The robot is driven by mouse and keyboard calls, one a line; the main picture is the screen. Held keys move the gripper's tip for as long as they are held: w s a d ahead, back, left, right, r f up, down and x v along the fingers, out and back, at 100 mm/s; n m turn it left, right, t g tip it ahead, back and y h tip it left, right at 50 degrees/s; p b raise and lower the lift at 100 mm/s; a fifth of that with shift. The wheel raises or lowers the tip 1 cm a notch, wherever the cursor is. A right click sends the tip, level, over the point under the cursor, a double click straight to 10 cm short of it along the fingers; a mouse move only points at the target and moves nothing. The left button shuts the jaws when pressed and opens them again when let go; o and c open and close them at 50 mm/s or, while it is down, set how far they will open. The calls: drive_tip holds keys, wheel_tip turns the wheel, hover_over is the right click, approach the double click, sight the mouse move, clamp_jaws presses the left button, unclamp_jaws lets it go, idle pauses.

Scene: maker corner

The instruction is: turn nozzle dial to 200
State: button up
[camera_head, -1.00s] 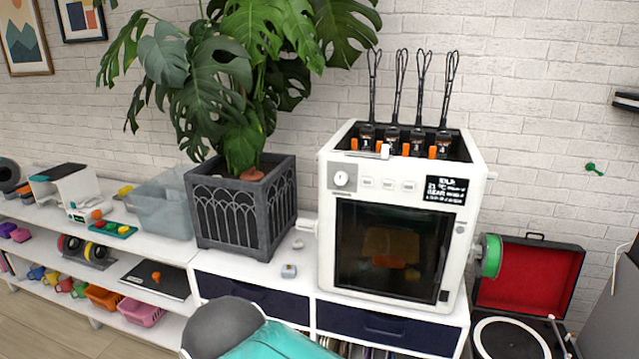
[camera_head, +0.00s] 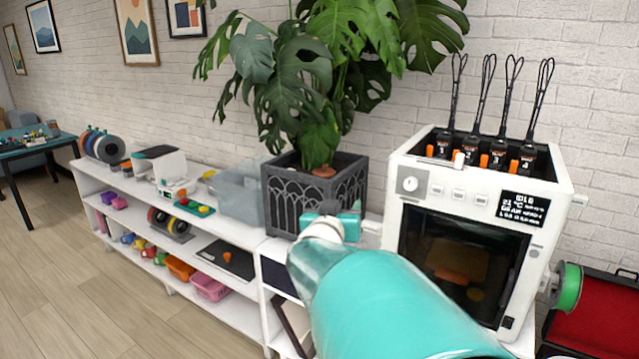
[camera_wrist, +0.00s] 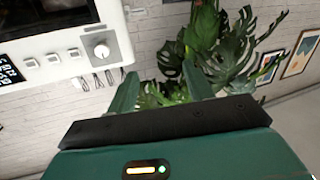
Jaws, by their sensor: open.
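The white printer (camera_head: 470,225) stands on the white cabinet. Its round nozzle dial (camera_head: 409,184) is on a grey plate at the upper left of the front face. In the wrist view the printer appears inverted, and the dial (camera_wrist: 101,51) shows at upper left. The dial's number marks are too small to read. My gripper (camera_wrist: 160,68) is open and empty, with its two teal fingers apart. In the head view my gripper (camera_head: 340,222) is in front of the planter, left of and below the dial, apart from it. My own arm hides part of the cabinet.
A row of three buttons (camera_head: 459,194) and a small display (camera_head: 525,208) are right of the dial. A dark planter (camera_head: 283,203) with a large leafy plant stands left of the printer. A green spool (camera_head: 566,289) sticks out on the printer's right side.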

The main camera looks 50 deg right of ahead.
sight(409, 185)
drive_tip(key=s+d+m+g+h, duration=0.2)
drive_tip(key=s+d+m+g, duration=0.1)
drive_tip(key=s+d+g, duration=0.3)
drive_tip(key=shift+t, duration=0.3)
drive_tip(key=d, duration=1.3)
drive_tip(key=shift+w+d, duration=0.15)
drive_tip(key=shift+w, duration=0.1)
drive_tip(key=c, duration=1)
